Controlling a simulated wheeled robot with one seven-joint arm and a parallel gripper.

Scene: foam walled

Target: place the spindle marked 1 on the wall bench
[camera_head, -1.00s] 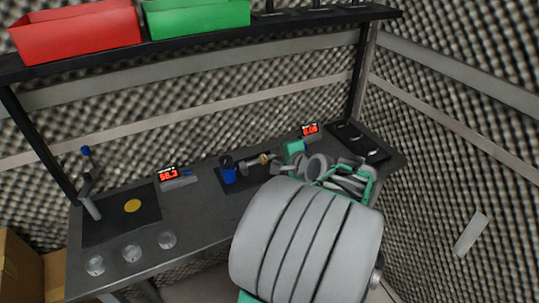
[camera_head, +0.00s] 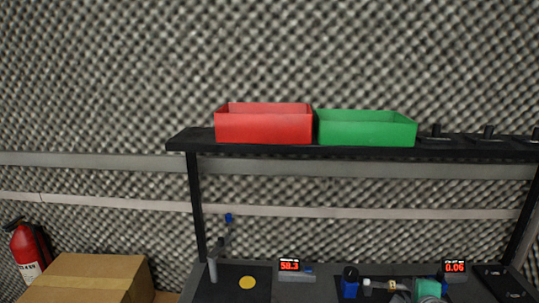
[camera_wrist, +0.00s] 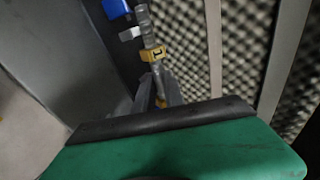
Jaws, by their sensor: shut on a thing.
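The spindle (camera_wrist: 149,38) is a slim grey rod with a yellow tag marked 1 in the wrist view. My gripper (camera_wrist: 158,84) is shut on its near end, and the rod runs out beyond the fingers. The wall bench (camera_wrist: 58,55) shows as a grey top on the left there. In the head view the bench (camera_head: 325,270) is cut off by the bottom edge. The spindle (camera_head: 379,286) shows there low on the right, over a dark mat, beside a blue holder (camera_head: 350,288). I cannot tell whether it touches the bench.
A shelf (camera_head: 360,151) above the bench carries a red bin (camera_head: 264,126) and a green bin (camera_head: 367,130). Displays (camera_head: 289,266) and (camera_head: 454,267) stand on the bench. A cardboard box (camera_head: 90,275) and a fire extinguisher (camera_head: 26,248) are at the left. Foam lines the walls.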

